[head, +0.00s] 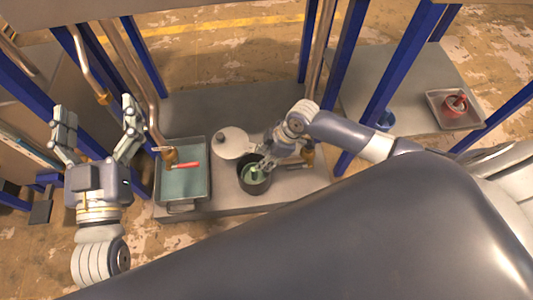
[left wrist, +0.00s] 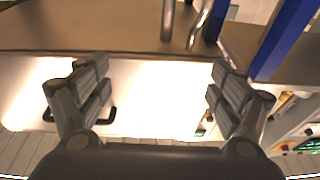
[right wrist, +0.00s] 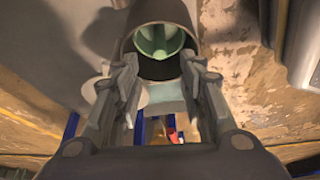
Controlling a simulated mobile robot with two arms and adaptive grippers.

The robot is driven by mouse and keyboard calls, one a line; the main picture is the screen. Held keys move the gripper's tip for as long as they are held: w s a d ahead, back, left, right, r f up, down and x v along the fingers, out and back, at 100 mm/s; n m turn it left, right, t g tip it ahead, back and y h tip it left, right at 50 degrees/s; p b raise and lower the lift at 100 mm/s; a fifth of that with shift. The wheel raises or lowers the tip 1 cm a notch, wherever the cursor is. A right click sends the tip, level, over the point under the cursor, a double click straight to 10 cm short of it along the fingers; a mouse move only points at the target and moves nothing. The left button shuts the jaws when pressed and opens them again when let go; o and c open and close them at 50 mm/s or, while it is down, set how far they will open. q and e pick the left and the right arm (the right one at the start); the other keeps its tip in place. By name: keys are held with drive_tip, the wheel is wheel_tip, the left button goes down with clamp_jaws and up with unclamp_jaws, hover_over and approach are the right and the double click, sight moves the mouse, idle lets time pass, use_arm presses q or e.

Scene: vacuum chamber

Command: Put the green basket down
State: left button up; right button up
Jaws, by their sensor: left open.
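The green basket (head: 254,173) sits inside a dark round pot (head: 256,187) on the low grey platform. It also shows in the right wrist view (right wrist: 160,38), down inside the pot's opening. My right gripper (head: 262,164) is over the pot's rim, close to the basket. In the right wrist view its fingers (right wrist: 158,65) are apart with a gap between them, and nothing is visibly pinched; whether they touch the pot is unclear. My left gripper (head: 97,122) is open and empty, left of the platform. Its spread fingers also show in the left wrist view (left wrist: 160,85).
A teal-filled tray (head: 181,199) with a red-handled tool (head: 186,165) stands left of the pot. A round pale lid (head: 231,142) lies behind the pot. Blue posts (head: 345,60) and copper pipes (head: 145,85) rise around the platform. A tray with a red container (head: 456,105) is at right.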

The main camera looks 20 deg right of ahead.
drive_tip(key=w+a+r+m+t+y, duration=0.35)
drive_tip(key=a+r+t, duration=0.35)
drive_tip(key=a+r, duration=0.7)
use_arm(q)
drive_tip(key=shift+f+g, duration=0.3)
drive_tip(key=shift+f, duration=0.25)
use_arm(e)
drive_tip(key=s+d+r+m+t+h, duration=0.1)
drive_tip(key=d+r+m+t, duration=0.2)
drive_tip(key=r, duration=0.9)
drive_tip(key=s+d+r+m+t+h, duration=0.1)
drive_tip(key=d+r+m+t+h, duration=0.1)
drive_tip(key=d+r+t, duration=0.5)
wheel_tip(320, 180, up, 5)
drive_tip(key=shift+s+f+m+t, duration=0.1)
drive_tip(key=shift+s+m+t, duration=0.25)
drive_tip(key=shift+m, duration=0.5)
